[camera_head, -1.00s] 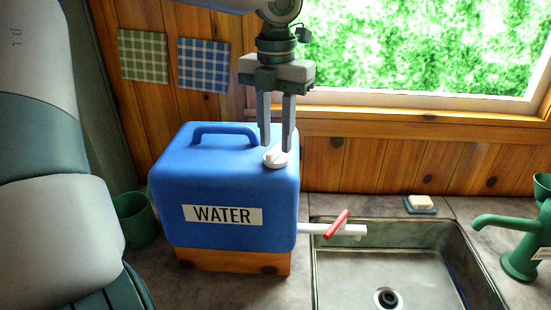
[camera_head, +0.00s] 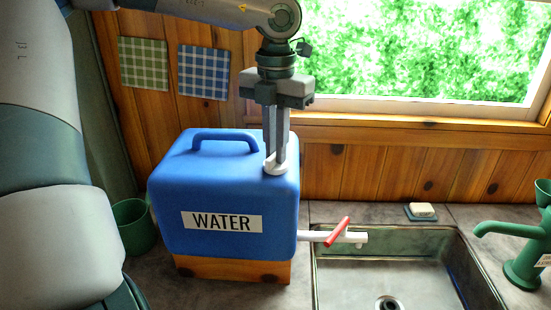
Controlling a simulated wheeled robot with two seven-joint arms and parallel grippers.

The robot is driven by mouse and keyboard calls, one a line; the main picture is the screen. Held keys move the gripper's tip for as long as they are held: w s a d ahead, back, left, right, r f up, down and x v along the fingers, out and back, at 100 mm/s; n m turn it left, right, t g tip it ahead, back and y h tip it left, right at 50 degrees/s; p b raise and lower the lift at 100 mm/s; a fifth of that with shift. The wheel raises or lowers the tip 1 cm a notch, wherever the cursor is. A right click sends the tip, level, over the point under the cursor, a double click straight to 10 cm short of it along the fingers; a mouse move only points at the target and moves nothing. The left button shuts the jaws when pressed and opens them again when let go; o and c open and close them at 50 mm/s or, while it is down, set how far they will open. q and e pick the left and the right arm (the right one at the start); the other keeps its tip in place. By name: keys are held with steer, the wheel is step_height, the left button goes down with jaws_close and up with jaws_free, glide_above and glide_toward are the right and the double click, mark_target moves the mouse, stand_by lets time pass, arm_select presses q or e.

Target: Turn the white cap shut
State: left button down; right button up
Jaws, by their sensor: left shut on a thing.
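The white cap (camera_head: 276,170) sits on the top right of the blue water container (camera_head: 180,220), which has a "WATER" label. My left gripper (camera_head: 275,160) points straight down from above. Its fingers are closed together on the cap's raised part, and part of the cap is hidden behind them. My right gripper is not in view.
A white spout with a red lever (camera_head: 338,231) sticks out right of the container over the metal sink (camera_head: 400,270). A green pump tap (camera_head: 522,250) stands at the right. A green mug (camera_head: 134,226) stands left of the container. Soap (camera_head: 422,210) lies behind the sink.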

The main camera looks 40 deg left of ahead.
arm_select(q)
steer(key=shift+m, duration=1.5)
steer(key=m, duration=0.3)
steer(key=shift+m, duration=0.4)
steer(key=shift+m, duration=1.6)
